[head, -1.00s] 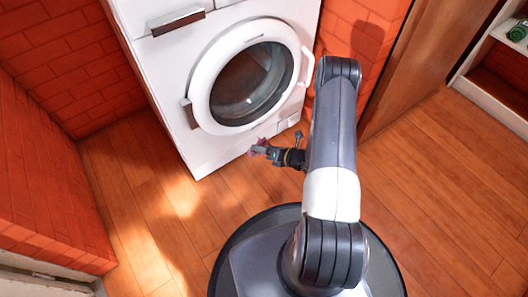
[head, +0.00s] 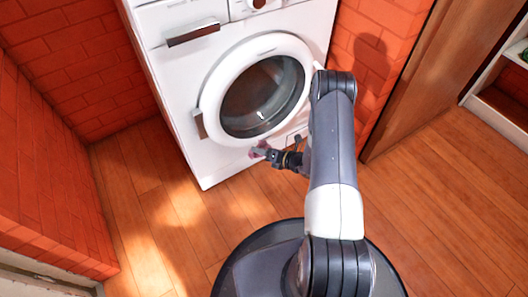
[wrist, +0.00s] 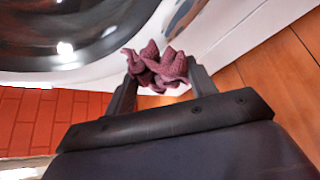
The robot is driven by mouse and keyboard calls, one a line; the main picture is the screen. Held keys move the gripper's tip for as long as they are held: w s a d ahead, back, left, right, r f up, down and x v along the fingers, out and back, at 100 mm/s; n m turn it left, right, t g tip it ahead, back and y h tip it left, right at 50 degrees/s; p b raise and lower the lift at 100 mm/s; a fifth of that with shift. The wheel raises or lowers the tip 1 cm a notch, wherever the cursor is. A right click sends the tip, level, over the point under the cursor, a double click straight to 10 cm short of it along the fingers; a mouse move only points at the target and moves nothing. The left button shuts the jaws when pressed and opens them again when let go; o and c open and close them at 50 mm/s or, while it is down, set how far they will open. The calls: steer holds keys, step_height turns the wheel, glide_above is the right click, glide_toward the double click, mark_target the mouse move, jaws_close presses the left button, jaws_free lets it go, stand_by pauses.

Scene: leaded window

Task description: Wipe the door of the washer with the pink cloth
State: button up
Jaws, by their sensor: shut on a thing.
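The white washer (head: 180,75) stands against the brick wall, and its round door (head: 210,92) with a white ring and dark glass is shut. The door also shows large at the upper left of the wrist view (wrist: 60,30). My gripper (head: 262,151) is in front of the washer's lower part, just below the door in the head view. It is shut on the crumpled pink cloth (wrist: 158,68), which sticks out between the fingertips. The cloth also shows small in the head view (head: 257,150). I cannot tell whether it touches the washer.
Brick walls (head: 55,60) stand left of and behind the washer. A wooden panel (head: 415,85) and a white shelf (head: 500,105) with green items are at the right. The wooden floor (head: 150,215) is clear to the left and right of my base.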

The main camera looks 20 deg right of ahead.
steer(key=shift+w+a+b, duration=0.2)
steer(key=shift+w+b, duration=0.1)
steer(key=shift+w, duration=0.25)
steer(key=shift+w+a+b, duration=0.15)
steer(key=shift+w+b, duration=0.1)
steer(key=shift+w, duration=0.3)
stand_by(0.3)
steer(key=w+d+b, duration=0.2)
steer(key=d+b, duration=0.1)
steer(key=d, duration=0.4)
stand_by(0.6)
steer(key=shift+s+a, duration=0.3)
steer(key=shift+a, duration=0.9)
steer(key=shift+s+a, duration=0.3)
steer(key=shift+a, duration=0.85)
steer(key=shift+s+a, duration=0.3)
steer(key=shift+a, duration=0.9)
